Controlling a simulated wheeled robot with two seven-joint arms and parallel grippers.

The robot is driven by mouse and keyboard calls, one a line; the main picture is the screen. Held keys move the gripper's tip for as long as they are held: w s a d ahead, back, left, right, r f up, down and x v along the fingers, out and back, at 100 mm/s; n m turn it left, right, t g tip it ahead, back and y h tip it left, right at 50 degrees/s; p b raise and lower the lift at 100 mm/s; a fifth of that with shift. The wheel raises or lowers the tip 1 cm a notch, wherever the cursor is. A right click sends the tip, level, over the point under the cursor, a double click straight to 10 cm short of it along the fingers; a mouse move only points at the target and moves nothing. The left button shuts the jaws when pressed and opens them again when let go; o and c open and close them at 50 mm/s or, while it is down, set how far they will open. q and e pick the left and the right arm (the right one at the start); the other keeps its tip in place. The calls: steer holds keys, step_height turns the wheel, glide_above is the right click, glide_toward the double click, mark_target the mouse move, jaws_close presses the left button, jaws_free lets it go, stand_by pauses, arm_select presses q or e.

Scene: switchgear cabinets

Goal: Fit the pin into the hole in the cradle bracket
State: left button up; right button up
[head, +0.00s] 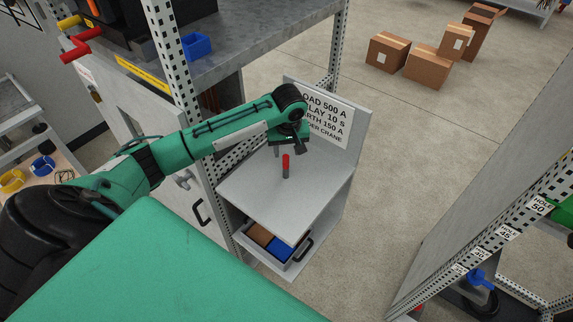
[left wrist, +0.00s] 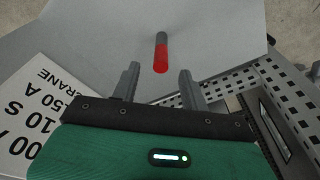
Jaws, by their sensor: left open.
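The pin (head: 286,166), red at one end and grey at the other, stands upright on the grey shelf top (head: 315,185) of a small cabinet. It also shows in the left wrist view (left wrist: 161,52), just beyond the fingertips. My left gripper (head: 289,150) is above and beside the pin. In the left wrist view its two grey fingers (left wrist: 159,72) are apart with nothing held between them. I cannot make out the cradle bracket or its hole for certain. My right gripper is not in view.
A sign panel (head: 325,115) rises behind the shelf top. Below is an open drawer (head: 290,268) with brown and blue compartments. A perforated post (head: 170,55) stands near my left arm.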

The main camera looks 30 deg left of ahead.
mark_target(286, 157)
arm_select(q)
steer(key=shift+w+a+f+p, duration=0.1)
steer(key=shift+a+f+p, duration=0.05)
steer(key=shift+f+p, duration=0.5)
steer(key=f, duration=0.1)
steer(key=f+p, duration=0.1)
steer(key=f, duration=0.1)
steer(key=shift+w+a+f+p, duration=0.2)
steer(key=shift+a+p, duration=0.1)
steer(key=shift+p, duration=0.1)
steer(key=shift+w+f, duration=0.1)
steer(key=shift+f, duration=0.5)
steer(key=c, duration=0.9)
jaws_close()
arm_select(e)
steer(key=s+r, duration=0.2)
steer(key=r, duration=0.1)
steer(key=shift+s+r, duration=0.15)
arm_select(q)
steer(key=shift+r, duration=0.1)
